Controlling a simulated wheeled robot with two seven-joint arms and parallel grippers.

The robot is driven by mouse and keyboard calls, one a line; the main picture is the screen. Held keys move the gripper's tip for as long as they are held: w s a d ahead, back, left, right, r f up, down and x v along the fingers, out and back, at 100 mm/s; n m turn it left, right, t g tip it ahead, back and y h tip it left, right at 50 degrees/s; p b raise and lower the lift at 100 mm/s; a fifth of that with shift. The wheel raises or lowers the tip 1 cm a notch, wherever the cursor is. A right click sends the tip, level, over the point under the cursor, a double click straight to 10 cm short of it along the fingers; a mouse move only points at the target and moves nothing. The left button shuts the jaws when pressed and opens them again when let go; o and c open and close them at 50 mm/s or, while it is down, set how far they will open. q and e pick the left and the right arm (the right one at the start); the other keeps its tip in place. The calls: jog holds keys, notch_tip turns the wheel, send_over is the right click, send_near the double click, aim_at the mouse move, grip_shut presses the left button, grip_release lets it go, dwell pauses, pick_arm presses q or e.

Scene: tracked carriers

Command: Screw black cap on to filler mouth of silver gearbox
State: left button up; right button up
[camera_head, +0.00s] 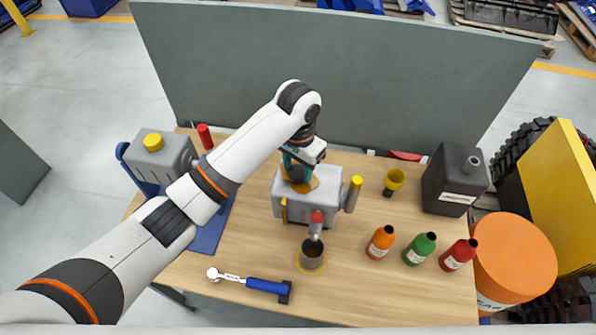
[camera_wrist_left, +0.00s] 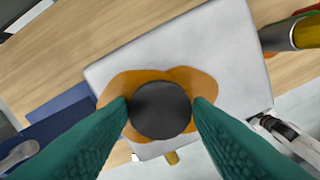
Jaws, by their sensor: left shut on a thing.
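The silver gearbox (camera_head: 318,207) stands in the middle of the wooden bench; its pale top (camera_wrist_left: 222,52) fills much of the left wrist view. My left gripper (camera_head: 297,179) is above its top, with teal fingers shut on the round black cap (camera_wrist_left: 160,109). An orange-brown patch (camera_wrist_left: 205,84) lies on the gearbox top around and under the cap. The cap covers the filler mouth's likely place, so the mouth is hidden, and I cannot tell whether the cap is seated. My right gripper is not in view.
A second grey gearbox (camera_head: 178,160) with a yellow cap stands left. A dark cup (camera_head: 312,258) sits below a red-topped spout (camera_head: 316,218). Orange, green (camera_head: 419,249) and red bottles, a yellow funnel (camera_head: 394,180) and a dark canister (camera_head: 453,178) stand right. A blue-handled wrench (camera_head: 262,285) lies in front.

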pick_arm(q)
jog(key=m, duration=0.3)
jog(key=shift+m, duration=0.3)
jog(key=m, duration=0.4)
jog(key=shift+m, duration=0.3)
jog(key=shift+m, duration=0.3)
jog(key=m, duration=0.4)
jog(key=shift+w+r+m, duration=0.1)
jog(key=shift+m, duration=0.3)
jog(key=m, duration=0.4)
jog(key=o, duration=0.8)
jog(key=shift+c, duration=0.2)
